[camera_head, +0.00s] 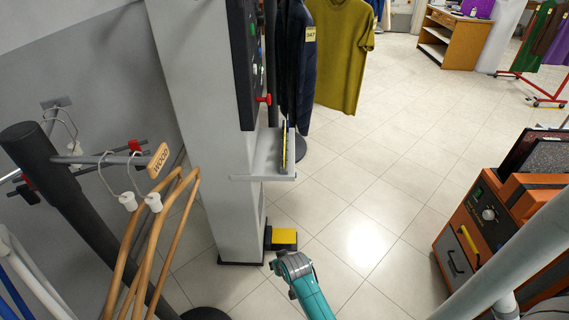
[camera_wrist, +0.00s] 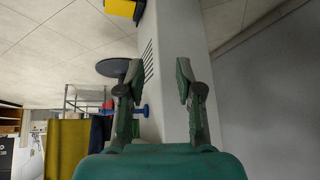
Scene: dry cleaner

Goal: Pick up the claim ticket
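I cannot make out a claim ticket for certain in either view. A small yellow tag (camera_head: 310,34) with dark print is on the dark garment (camera_head: 297,75) at the top centre of the head view; I cannot tell if it is the ticket. In the wrist view my gripper (camera_wrist: 158,80) is open, its two green fingers apart with nothing between them. Beyond the fingers is the pale column (camera_wrist: 175,30), apart from them as far as I can tell. In the head view my teal arm shows at bottom centre; its fingers cannot be made out.
The machine column (camera_head: 190,110) has a grey tray (camera_head: 262,167) and a yellow pedal (camera_head: 284,238) at its foot. Wooden hangers (camera_head: 133,245) hang on a dark stand at left. An orange machine (camera_head: 473,235) stands at right. The tiled floor (camera_head: 370,180) between is clear.

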